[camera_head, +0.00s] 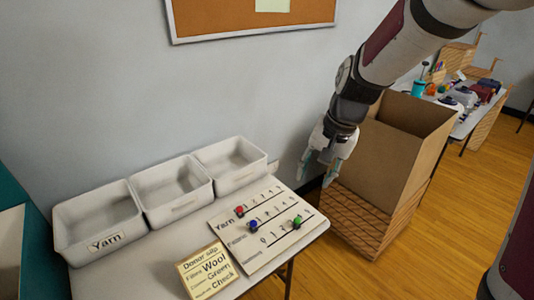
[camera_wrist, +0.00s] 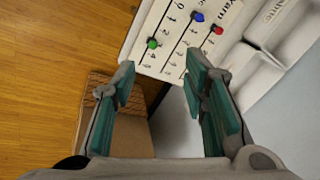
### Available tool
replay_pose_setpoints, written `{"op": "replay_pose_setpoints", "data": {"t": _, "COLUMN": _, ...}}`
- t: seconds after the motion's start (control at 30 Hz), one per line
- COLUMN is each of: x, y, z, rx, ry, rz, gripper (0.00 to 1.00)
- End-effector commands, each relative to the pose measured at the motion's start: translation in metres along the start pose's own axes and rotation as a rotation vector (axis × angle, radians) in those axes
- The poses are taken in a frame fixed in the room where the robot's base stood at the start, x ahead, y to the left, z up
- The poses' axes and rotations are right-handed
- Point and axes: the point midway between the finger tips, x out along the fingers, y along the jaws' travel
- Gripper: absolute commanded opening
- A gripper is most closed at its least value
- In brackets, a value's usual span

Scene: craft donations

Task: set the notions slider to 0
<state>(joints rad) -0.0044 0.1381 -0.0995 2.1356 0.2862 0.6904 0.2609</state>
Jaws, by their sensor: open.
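A white slider board (camera_head: 225,226) lies on the table's right part, with three numbered tracks. Red (camera_head: 239,211), blue (camera_head: 253,226) and green (camera_head: 297,221) knobs sit on them. The red knob's row reads "Yarn"; the other row labels are too small to read surely. The green knob, on the nearest row, is well along its track toward the high numbers, seemingly near 3. The wrist view also shows the green (camera_wrist: 152,43), blue (camera_wrist: 197,16) and red (camera_wrist: 218,30) knobs. My gripper (camera_head: 318,170) is open and empty, above and beyond the board's right end, touching nothing.
Three white bins (camera_head: 172,190) stand along the wall behind the board, the left one labelled "Yarn". A donor slip sign (camera_head: 206,270) stands left of the board. A large open cardboard box (camera_head: 402,150) on a woven-pattern base stands right of the table, beside my gripper.

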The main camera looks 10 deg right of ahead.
Motion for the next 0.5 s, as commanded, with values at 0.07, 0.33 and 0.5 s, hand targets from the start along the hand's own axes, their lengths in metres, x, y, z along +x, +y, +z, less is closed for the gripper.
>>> {"op": "replay_pose_setpoints", "data": {"t": 0.07, "x": 0.030, "y": -0.001, "z": -0.017, "rx": 0.065, "ry": -0.018, "rz": 0.013, "gripper": 0.40}}
{"op": "replay_pose_setpoints", "data": {"t": 0.33, "x": 0.113, "y": 0.005, "z": -0.055, "rx": 0.244, "ry": -0.037, "rz": 0.048, "gripper": 0.40}}
{"op": "replay_pose_setpoints", "data": {"t": 0.5, "x": 0.135, "y": 0.010, "z": -0.063, "rx": 0.291, "ry": -0.036, "rz": 0.059, "gripper": 0.40}}
